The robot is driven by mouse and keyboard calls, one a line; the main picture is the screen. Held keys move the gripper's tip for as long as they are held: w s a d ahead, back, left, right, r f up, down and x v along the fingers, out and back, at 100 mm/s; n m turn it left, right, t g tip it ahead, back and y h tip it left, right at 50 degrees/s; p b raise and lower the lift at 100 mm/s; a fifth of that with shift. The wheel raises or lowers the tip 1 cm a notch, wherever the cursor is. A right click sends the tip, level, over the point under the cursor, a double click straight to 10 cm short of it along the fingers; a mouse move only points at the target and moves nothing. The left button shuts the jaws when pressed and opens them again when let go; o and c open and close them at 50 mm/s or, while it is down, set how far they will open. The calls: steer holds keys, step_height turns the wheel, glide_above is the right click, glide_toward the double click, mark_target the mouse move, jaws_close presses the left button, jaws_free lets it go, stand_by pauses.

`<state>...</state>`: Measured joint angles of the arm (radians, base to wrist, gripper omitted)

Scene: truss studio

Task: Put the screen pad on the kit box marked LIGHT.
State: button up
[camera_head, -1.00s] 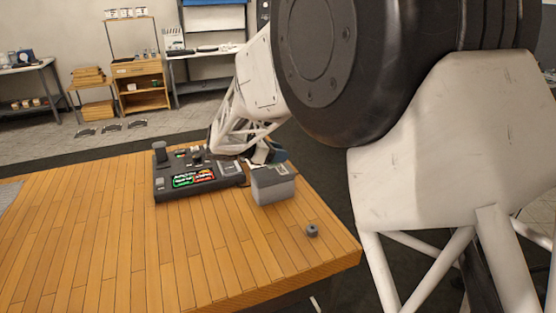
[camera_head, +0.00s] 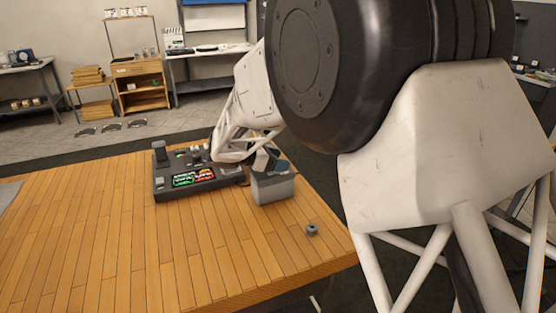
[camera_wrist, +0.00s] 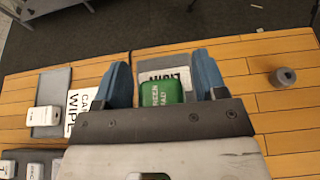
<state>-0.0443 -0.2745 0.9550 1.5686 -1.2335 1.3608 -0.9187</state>
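The green screen pad (camera_wrist: 162,92) is between the two blue fingers of my gripper (camera_wrist: 163,80) in the wrist view. Narrow gaps show on both sides of the pad, so the fingers look open around it. The pad's near end is hidden by the gripper body. The grey kit box (camera_wrist: 150,68) marked LIGHT, its lettering upside down, is just beyond and below the pad. I cannot tell whether the pad touches the lid. In the head view the kit box (camera_head: 273,189) stands on the table and my gripper (camera_head: 264,161) is at its top.
A dark console (camera_head: 197,184) with lit green and red panels stands left of the box. A small grey ring-shaped part (camera_head: 312,230) lies near the table's right edge. A white card (camera_wrist: 85,108) with lettering lies left of my gripper.

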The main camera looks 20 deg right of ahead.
steer(key=shift+r, duration=0.1)
steer(key=shift+a+r, duration=0.2)
steer(key=shift+a, duration=0.25)
steer(key=v, duration=1.1)
stand_by(0.5)
steer(key=s+a+r+m+t+y, duration=0.1)
steer(key=s+m+y, duration=0.5)
steer(key=s, duration=1.3)
steer(key=s+a+r+m+t+y, duration=0.1)
steer(key=s+r+m+y, duration=0.1)
steer(key=s+m+y, duration=0.5)
steer(key=s+m, duration=0.5)
steer(key=s, duration=0.7)
steer(key=shift+t, duration=0.3)
